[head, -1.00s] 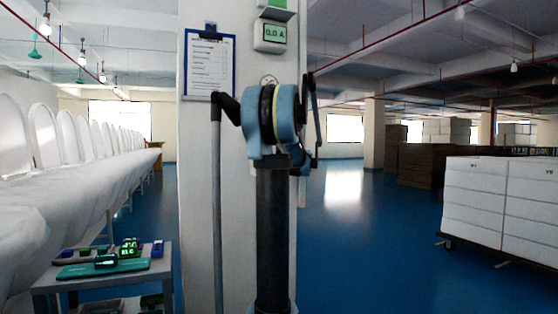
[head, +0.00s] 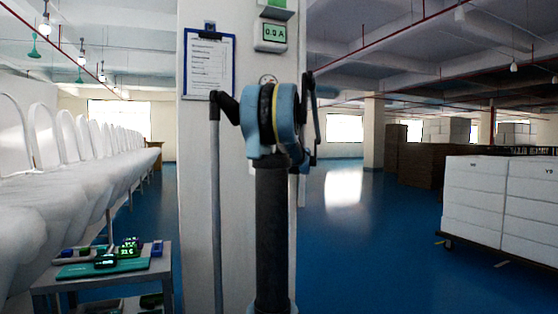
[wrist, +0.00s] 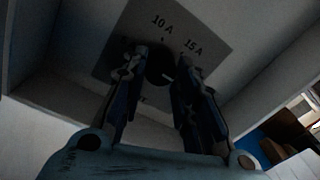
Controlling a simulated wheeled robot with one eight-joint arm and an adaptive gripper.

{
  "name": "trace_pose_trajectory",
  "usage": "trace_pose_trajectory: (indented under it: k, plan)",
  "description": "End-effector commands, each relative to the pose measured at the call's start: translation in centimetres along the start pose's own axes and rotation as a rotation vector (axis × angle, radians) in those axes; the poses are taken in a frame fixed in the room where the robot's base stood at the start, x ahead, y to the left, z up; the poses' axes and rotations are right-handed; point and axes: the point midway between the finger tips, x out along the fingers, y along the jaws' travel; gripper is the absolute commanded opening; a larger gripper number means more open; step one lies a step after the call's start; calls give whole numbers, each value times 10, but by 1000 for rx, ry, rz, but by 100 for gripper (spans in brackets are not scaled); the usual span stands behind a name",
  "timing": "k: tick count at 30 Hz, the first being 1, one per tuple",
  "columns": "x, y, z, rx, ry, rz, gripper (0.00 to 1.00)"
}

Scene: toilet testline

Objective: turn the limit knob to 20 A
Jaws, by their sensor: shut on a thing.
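The dark round limit knob (wrist: 157,72) sits on a grey dial plate (wrist: 205,38) in the wrist view. The labels 10 A and 15 A show on the plate; other markings are largely covered by my fingers. A short white mark shows at the knob's lower right; which value it points to I cannot tell. My gripper (wrist: 165,58) is shut on the knob, one finger on each side. In the head view a small display (head: 271,34) on the pillar reads close to zero amps, its digits hard to read. My arm hides the knob and gripper there.
A clipboard (head: 209,65) hangs on the white pillar (head: 200,200). A low table (head: 100,279) with small devices stands at left, beside a row of white toilets (head: 60,170). Stacked white boxes (head: 500,195) stand at right. The blue floor between is clear.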

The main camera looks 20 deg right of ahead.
Motion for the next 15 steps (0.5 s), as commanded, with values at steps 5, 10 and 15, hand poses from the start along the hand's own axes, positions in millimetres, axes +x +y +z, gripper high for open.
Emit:
trace_pose_trajectory:
  k: [5, 10, 15]
  plan:
    - [0, 3, 0, 75, 2, 5, 4]
    - [0, 3, 0, 116, 3, 6, 4]
    - [0, 2, 1, 131, 4, 6, 4]
